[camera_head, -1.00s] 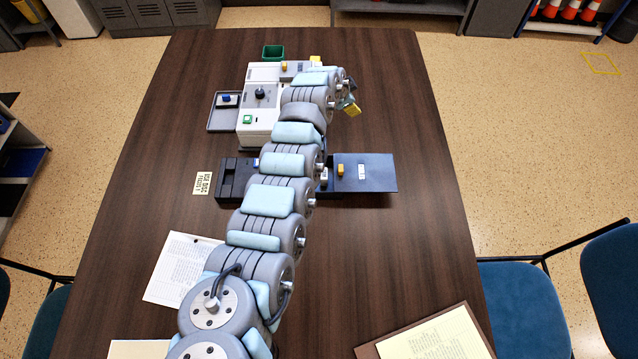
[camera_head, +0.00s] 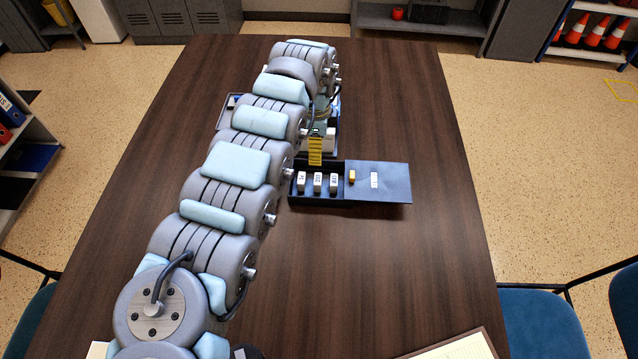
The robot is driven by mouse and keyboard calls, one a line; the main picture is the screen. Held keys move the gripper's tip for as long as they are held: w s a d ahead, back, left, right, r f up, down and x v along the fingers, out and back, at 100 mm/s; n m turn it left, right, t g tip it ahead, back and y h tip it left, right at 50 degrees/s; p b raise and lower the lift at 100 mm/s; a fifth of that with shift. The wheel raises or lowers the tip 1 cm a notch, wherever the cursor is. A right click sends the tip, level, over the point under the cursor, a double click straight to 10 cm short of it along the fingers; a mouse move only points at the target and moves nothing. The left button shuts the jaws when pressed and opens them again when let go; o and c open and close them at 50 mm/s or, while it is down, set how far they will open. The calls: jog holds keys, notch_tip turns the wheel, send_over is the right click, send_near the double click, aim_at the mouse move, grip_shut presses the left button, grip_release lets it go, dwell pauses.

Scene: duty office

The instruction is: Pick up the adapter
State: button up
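A dark blue open case (camera_head: 395,195) lies on the table right of my arm. In it stand three small white labelled blocks: a left one (camera_head: 301,183), a middle one (camera_head: 318,184) and a right one (camera_head: 334,184). A small yellow piece (camera_head: 352,175) and a white label (camera_head: 374,180) are on the case's right part. I cannot tell which piece is the adapter. My gripper is mostly hidden behind my arm's end; a yellow striped part (camera_head: 315,151) shows there, just above the case's back edge in the picture. Its fingers and any held thing cannot be made out.
A grey tray (camera_head: 222,112) and part of a white device (camera_head: 330,140) show behind my arm.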

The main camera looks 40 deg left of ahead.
aim_at(318, 178)
notch_tip(318, 178, down, 11)
jog(key=b, duration=0.2)
jog(key=shift+d+r+b, duration=0.1)
jog(key=shift+b, duration=0.2)
jog(key=f+b, duration=0.1)
jog(key=f, duration=0.1)
jog(key=f+b, duration=0.1)
jog(key=f, duration=0.1)
jog(key=shift+s+d+f, duration=0.1)
jog(key=shift+d+f, duration=0.1)
jog(key=shift+f, duration=0.2)
jog(key=shift+c, duration=0.3)
jog(key=c, duration=1)
